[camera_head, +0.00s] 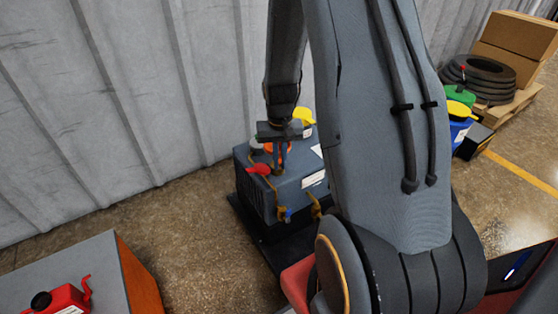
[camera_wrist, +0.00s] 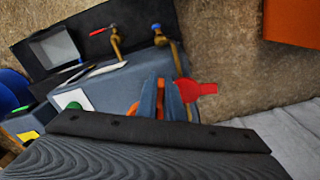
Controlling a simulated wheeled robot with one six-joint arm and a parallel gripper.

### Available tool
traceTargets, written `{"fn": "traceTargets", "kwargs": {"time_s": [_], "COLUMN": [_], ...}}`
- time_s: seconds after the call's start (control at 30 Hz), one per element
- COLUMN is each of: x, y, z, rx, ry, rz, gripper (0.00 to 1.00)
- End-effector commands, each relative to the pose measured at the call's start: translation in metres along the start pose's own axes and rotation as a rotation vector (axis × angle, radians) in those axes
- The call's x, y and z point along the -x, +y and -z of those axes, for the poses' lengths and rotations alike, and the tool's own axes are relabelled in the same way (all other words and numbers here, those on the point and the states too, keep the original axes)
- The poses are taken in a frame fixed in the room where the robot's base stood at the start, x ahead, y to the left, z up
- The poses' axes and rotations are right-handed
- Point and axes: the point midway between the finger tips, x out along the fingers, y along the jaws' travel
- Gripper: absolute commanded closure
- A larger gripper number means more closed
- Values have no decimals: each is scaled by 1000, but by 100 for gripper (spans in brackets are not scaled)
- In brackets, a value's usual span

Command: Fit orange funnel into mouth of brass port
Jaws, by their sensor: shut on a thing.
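My gripper (camera_head: 278,166) points down over the top of a grey boxy machine (camera_head: 240,185). Its two blue-grey fingers are shut on the orange funnel (camera_head: 284,148), which shows in part behind and between them. In the wrist view, the fingers (camera_wrist: 167,84) have a strip of the orange funnel (camera_wrist: 160,96) between them. Most of the funnel is hidden by the fingers. The mouth of the brass port is not clearly visible; I cannot tell whether the funnel touches it.
A red part (camera_head: 258,169) sits beside the fingers on the machine top, also in the wrist view (camera_wrist: 199,90). Brass taps (camera_head: 281,213) stick out of its front. A yellow cap (camera_head: 303,115) stands behind. A red can (camera_head: 65,299) is on a bench at lower left.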

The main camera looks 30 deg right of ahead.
Motion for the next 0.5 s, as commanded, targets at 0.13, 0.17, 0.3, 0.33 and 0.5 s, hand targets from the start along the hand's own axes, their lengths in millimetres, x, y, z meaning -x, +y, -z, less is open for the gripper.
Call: {"fn": "traceTargets", "kwargs": {"time_s": [0.13,0.17,0.3,0.33,0.5], "x": [-9,-11,-18,-19,-27], "y": [0,0,0,0,0], "z": [0,0,0,-1,-1], "rx": [0,0,0,0,0], "ry": [0,0,-1,-1,-1], "rz": [0,0,0,0,0], "gripper": [100,100,100,100,100]}}
